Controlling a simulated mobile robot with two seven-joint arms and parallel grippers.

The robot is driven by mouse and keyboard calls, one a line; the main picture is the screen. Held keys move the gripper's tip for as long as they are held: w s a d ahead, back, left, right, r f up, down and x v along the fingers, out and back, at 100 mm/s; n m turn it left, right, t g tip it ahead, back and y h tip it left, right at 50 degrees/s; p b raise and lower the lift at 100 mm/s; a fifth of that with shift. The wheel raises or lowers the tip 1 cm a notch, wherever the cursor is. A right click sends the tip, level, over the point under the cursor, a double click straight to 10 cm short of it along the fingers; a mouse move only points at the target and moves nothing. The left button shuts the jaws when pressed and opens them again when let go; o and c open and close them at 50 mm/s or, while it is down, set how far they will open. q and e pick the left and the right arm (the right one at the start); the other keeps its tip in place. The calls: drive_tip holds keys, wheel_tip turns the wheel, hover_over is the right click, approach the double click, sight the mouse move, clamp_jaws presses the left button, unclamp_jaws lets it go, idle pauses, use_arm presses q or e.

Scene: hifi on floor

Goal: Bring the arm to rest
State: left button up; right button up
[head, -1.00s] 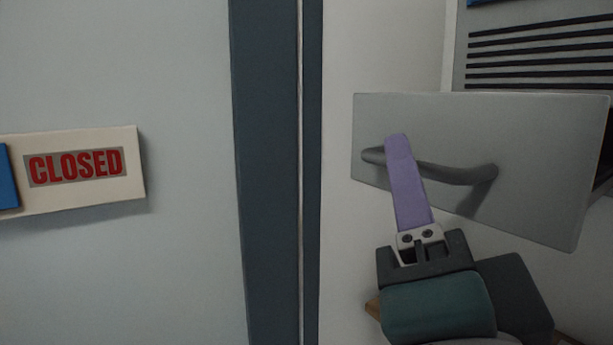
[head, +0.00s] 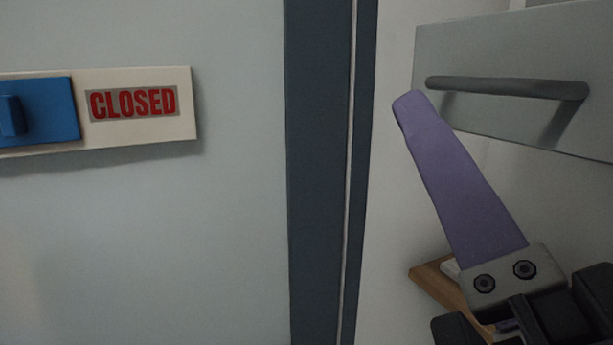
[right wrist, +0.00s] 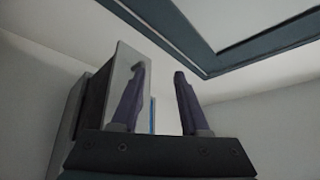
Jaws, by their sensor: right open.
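My right gripper (head: 412,104) is at the lower right of the head view, with one purple finger showing and pointing up and left. In the right wrist view both purple fingers of the gripper (right wrist: 158,73) stand apart with nothing between them. The grey panel (head: 500,55) with a dark bar handle (head: 510,88) is behind and above it; the fingertip appears just below the handle's left end, and the handle is not between the fingers. My left gripper is not in view.
A pale wall or door (head: 240,220) with a dark blue-grey vertical frame (head: 318,170) fills the left and middle. A sign reading CLOSED (head: 133,103) with a blue slider (head: 45,110) hangs on it. A brown wooden edge (head: 440,285) shows low behind the gripper.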

drive_tip(key=s+a+f+n+g+y, duration=0.2)
drive_tip(key=a+f+n+g+y, duration=0.2)
drive_tip(key=f+n+g+y, duration=0.7)
drive_tip(key=s+d+f+n+g+h, duration=0.2)
drive_tip(key=s+d+f+g+h, duration=0.75)
drive_tip(key=d+f, duration=0.45)
wheel_tip(320, 180, up, 20)
drive_tip(key=s+d+t+p, duration=0.1)
drive_tip(key=s+p, duration=0.1)
drive_tip(key=p, duration=1.6)
drive_tip(key=shift+t+h+p, duration=0.3)
drive_tip(key=shift+t+h, duration=0.05)
drive_tip(key=shift+h, duration=0.1)
